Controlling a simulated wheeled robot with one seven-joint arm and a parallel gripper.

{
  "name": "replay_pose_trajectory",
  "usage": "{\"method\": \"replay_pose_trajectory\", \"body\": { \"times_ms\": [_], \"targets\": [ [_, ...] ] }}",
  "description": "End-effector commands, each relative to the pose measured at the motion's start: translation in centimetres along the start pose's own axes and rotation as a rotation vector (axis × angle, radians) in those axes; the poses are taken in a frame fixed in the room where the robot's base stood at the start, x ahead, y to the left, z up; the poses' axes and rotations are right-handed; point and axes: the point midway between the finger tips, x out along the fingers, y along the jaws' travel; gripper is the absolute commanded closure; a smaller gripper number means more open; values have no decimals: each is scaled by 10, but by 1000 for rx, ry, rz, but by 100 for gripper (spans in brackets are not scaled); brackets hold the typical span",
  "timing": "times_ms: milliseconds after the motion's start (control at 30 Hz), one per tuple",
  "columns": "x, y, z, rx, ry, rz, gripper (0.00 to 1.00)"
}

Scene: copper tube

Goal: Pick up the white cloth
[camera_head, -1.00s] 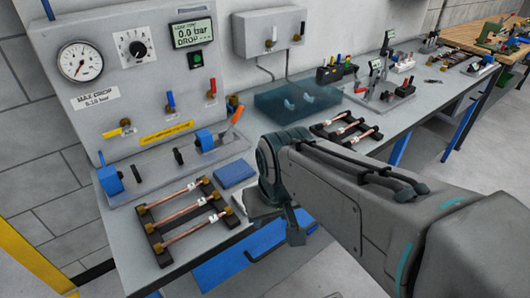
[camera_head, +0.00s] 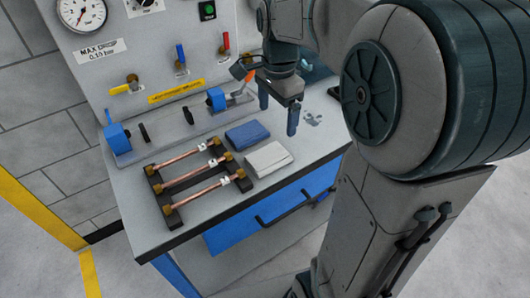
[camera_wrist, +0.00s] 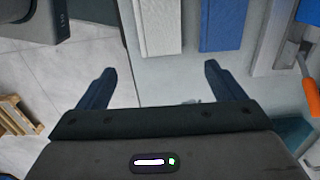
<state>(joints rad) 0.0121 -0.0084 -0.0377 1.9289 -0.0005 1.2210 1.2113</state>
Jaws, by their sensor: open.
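The white cloth (camera_head: 268,158) lies folded flat on the grey bench top, right of the copper tube rack and in front of a folded blue cloth (camera_head: 247,134). In the wrist view the white cloth (camera_wrist: 158,27) shows at the top, beyond the fingertips, with the blue cloth (camera_wrist: 221,24) to its right. My gripper (camera_head: 278,115) is above the bench, up and to the right of the white cloth in the head view. Its fingers stand wide apart with nothing between them; the wrist view shows my gripper (camera_wrist: 158,82) open and empty too.
A rack with several copper tubes (camera_head: 188,181) stands left of the cloths. Behind is a test panel (camera_head: 150,60) with a gauge and valves, with blue clamps (camera_head: 118,138) at its foot. A blue drawer (camera_head: 270,215) is below the bench edge. Bench right of the cloths is mostly clear.

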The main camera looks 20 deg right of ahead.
Motion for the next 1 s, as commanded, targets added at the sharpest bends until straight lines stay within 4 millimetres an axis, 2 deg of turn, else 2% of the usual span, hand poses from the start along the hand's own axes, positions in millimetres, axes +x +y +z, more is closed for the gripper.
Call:
{"method": "replay_pose_trajectory", "body": {
  "times_ms": [100, 300, 567, 800, 1000],
  "targets": [
    [26, 1, 1, -1, -3, 7, 11],
    [62, 0, 2, -3, -2, 4, 11],
    [81, 0, 2, -5, -1, 2, 11],
    [116, -2, 6, -4, -1, 3, 11],
    [127, -2, 6, -4, -1, 1, 11]
  ]
}}
